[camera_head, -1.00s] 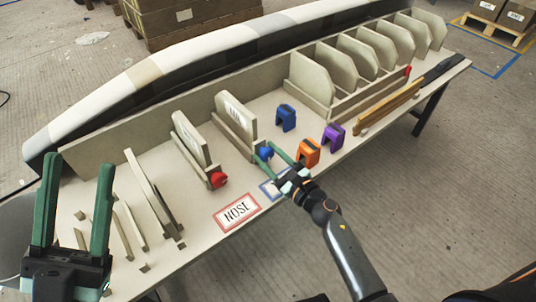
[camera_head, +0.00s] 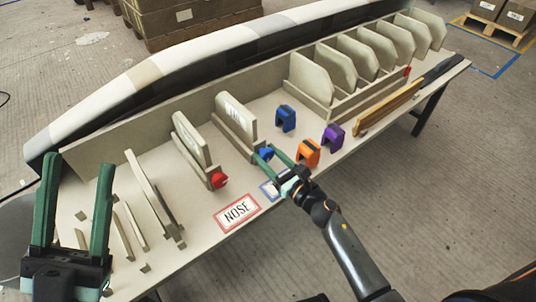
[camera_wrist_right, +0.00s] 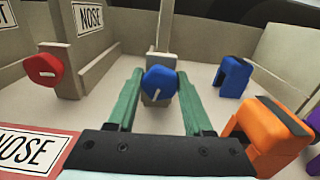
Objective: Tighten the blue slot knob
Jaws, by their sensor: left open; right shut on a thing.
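The blue slot knob (camera_head: 265,153) is at the front end of the middle slot on the table. It also shows in the right wrist view (camera_wrist_right: 160,82), round, with a pale line on its face tilted from vertical. My right gripper (camera_head: 268,155) is shut on the blue knob, with one green finger on each side of it. In the right wrist view the fingers (camera_wrist_right: 158,85) flank the knob. My left gripper (camera_head: 77,161) is open and empty above the left end of the table.
A red knob (camera_head: 218,180) sits on the neighbouring slot to the left. A blue clamp (camera_head: 286,118), an orange clamp (camera_head: 308,153) and a purple clamp (camera_head: 333,137) stand to the right. A NOSE label (camera_head: 238,212) lies near the front edge.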

